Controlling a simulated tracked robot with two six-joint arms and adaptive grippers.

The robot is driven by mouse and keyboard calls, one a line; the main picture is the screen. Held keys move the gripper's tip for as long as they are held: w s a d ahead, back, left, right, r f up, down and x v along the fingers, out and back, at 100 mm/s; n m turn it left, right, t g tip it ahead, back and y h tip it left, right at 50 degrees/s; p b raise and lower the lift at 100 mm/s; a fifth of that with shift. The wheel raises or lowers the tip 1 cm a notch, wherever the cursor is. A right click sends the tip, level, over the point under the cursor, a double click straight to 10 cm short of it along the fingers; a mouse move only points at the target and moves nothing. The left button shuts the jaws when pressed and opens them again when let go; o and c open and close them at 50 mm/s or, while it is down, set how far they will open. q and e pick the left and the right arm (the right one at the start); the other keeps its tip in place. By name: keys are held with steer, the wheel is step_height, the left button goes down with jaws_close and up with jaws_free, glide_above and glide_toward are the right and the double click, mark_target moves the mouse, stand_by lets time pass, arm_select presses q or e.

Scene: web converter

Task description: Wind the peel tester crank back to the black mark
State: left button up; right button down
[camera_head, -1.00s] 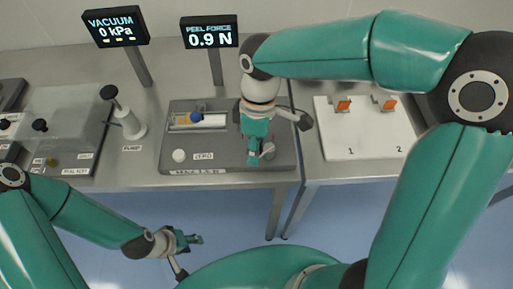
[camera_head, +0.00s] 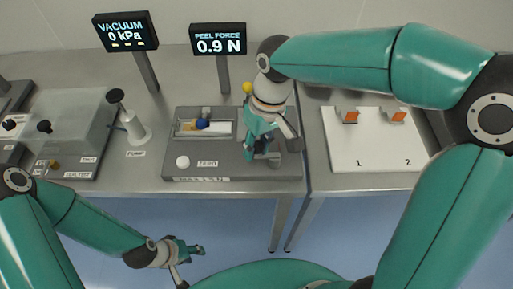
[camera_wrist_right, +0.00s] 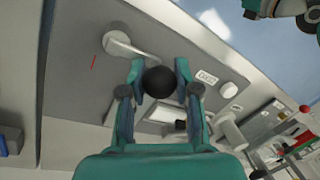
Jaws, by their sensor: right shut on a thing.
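The peel tester (camera_head: 232,168) is a grey plate on the bench with a blue clamp piece (camera_head: 203,124) in its slot. Its display (camera_head: 217,40) reads 0.9 N. The crank's grey hub (camera_wrist_right: 115,42) and arm (camera_wrist_right: 142,54) show in the right wrist view, with a red line (camera_wrist_right: 93,62) beside the hub. My right gripper (camera_wrist_right: 161,84) is shut on the crank's black knob (camera_wrist_right: 160,82); it also covers the knob in the head view (camera_head: 262,143). No black mark can be made out. My left gripper (camera_head: 192,262) is open and empty, in front of the bench.
A white board with two orange pieces (camera_head: 375,150) lies right of the tester. A pump (camera_head: 135,128) and a clear-lidded box (camera_head: 72,120) stand at left. A vacuum display (camera_head: 126,32) reads 0 kPa. A white button (camera_head: 183,162) sits on the tester's front left.

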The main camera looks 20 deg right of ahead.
steer(key=shift+w, duration=0.1)
stand_by(0.4)
steer(key=c, duration=0.8)
jaws_free()
steer(key=r, duration=0.4)
steer(key=d+r, duration=0.1)
steer(key=r, duration=0.2)
steer(key=d+r, duration=0.1)
steer(key=r, duration=0.3)
steer(key=shift+w+d+r, duration=0.15)
steer(key=shift+w+r, duration=0.2)
